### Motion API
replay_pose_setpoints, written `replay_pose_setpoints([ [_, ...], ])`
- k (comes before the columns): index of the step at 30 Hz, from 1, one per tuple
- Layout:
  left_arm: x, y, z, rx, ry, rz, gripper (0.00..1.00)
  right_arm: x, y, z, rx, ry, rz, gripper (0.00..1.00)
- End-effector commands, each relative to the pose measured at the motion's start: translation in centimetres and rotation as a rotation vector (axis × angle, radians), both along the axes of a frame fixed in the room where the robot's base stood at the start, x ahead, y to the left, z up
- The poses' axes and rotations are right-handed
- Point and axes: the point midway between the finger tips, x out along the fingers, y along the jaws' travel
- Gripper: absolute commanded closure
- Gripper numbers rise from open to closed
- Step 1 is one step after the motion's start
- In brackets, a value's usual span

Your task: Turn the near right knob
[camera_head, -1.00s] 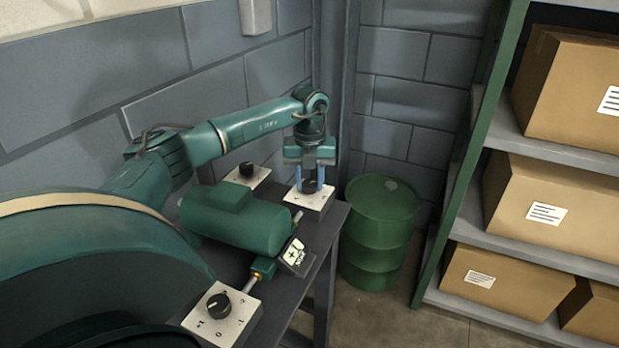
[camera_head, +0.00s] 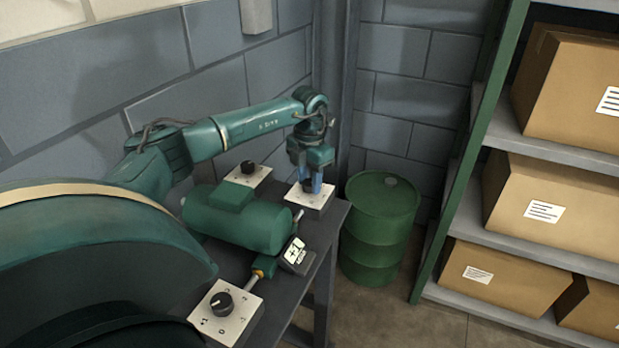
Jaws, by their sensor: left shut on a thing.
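The near right knob (camera_head: 222,303) is a black dial on a pale plate (camera_head: 237,322) at the near end of the dark bench. No gripper is at it. My left gripper (camera_head: 312,186) is at the far right corner of the bench, pointing down and shut on the far right knob. Its blue fingers hide most of that knob. The pale plate (camera_head: 318,202) under it shows around the fingers. My right gripper is not in view.
A green cylindrical casing (camera_head: 250,228) lies on the bench, with a small display (camera_head: 296,255) reading +1 beside it. Another black knob (camera_head: 247,167) sits at the back left. A green drum (camera_head: 380,225) and shelves with boxes (camera_head: 560,90) stand to the right.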

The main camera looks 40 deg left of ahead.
Motion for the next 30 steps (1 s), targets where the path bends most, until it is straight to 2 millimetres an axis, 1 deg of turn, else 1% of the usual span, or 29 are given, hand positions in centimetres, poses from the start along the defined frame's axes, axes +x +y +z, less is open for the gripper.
replay_pose_setpoints([
  [8, 0.06, 0.06, 0.12, 0.000, -0.003, -0.069, 0.89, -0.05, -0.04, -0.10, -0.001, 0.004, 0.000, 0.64],
  [21, 0.08, 0.05, 0.13, 0.000, -0.004, -0.078, 0.89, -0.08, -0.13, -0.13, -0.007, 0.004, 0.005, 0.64],
  [22, 0.08, 0.06, 0.13, 0.000, -0.004, -0.078, 0.65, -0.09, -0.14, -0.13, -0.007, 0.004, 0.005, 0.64],
  [30, 0.04, 0.04, 0.07, 0.000, -0.002, -0.078, 0.44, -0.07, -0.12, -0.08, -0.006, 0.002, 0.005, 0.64],
])
